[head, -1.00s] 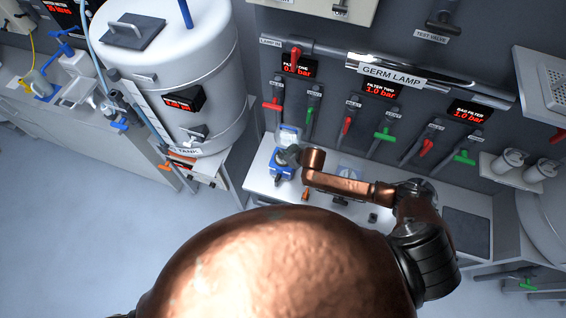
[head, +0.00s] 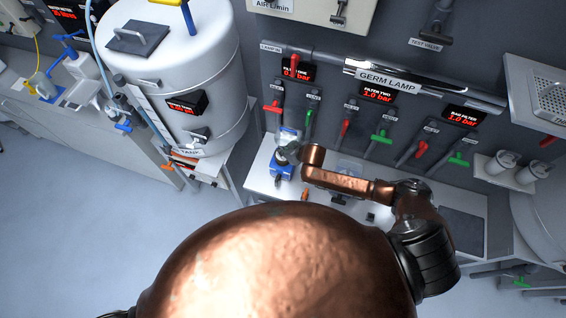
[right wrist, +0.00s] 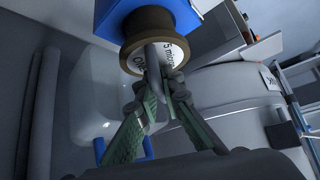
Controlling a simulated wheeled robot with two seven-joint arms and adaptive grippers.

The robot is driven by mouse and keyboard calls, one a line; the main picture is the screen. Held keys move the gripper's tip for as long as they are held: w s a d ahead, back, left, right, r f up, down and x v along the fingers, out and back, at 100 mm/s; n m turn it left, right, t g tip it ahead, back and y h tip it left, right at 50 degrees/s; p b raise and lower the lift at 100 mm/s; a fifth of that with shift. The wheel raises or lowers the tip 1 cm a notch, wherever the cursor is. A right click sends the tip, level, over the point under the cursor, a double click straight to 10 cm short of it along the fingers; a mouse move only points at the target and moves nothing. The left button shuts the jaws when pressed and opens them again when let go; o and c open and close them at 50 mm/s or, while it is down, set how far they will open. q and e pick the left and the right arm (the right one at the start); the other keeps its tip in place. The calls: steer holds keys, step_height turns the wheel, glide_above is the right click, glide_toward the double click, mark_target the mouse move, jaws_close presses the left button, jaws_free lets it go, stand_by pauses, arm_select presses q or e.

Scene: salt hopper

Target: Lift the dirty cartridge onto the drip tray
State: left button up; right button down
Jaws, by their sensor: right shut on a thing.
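The cartridge (right wrist: 170,53) shows in the right wrist view as a white-faced cylinder with a brown rim and printed lettering that includes "5 micron". In the head view my right gripper (head: 289,152) is small and dark beside the blue-and-white filter unit (head: 283,172) on the bench. My left gripper is not in view.
The white bench (head: 258,183) runs below a dark wall panel with red and green valve handles. The large white tank (head: 185,70) stands left of the filter unit. A dark flat panel (head: 463,228) lies at the bench's right. My copper arm hides part of the bench.

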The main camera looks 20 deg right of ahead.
steer(key=shift+r+p, duration=2.05)
steer(key=shift+r, duration=0.2)
steer(key=shift+w+r+p, duration=0.1)
steer(key=shift+r+p, duration=0.55)
steer(key=shift+r, duration=0.75)
